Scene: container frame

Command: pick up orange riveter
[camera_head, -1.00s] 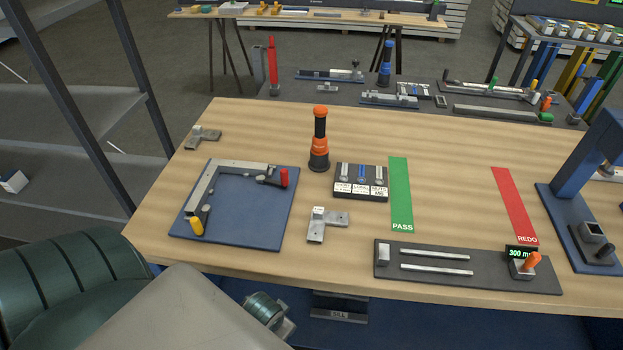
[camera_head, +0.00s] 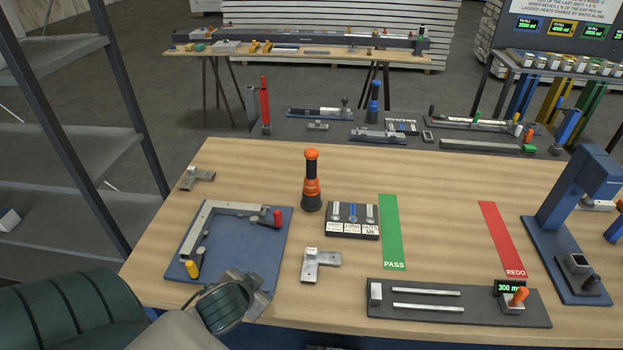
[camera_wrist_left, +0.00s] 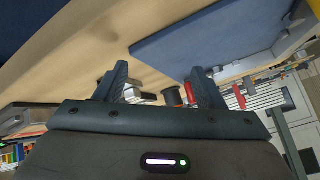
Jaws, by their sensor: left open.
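The orange riveter (camera_head: 312,182), with an orange cap, black grip and dark base, stands upright on the wooden table, behind and right of the blue fixture board. My left gripper (camera_head: 250,284) is low at the table's front left, over the near edge of that board and apart from the riveter. In the left wrist view its two fingers (camera_wrist_left: 160,75) are spread with nothing held. A small dark round thing (camera_wrist_left: 172,97) shows beyond and between them; I cannot tell for sure that it is the riveter. My right gripper is not in view.
The blue board (camera_head: 245,262) carries an L-shaped metal frame with red and yellow handles. A tray of labelled rivets (camera_head: 352,232) is right of the riveter, and a metal bracket (camera_head: 318,262) lies in front. Red (camera_head: 265,105) and blue (camera_head: 373,100) riveters stand on the table behind.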

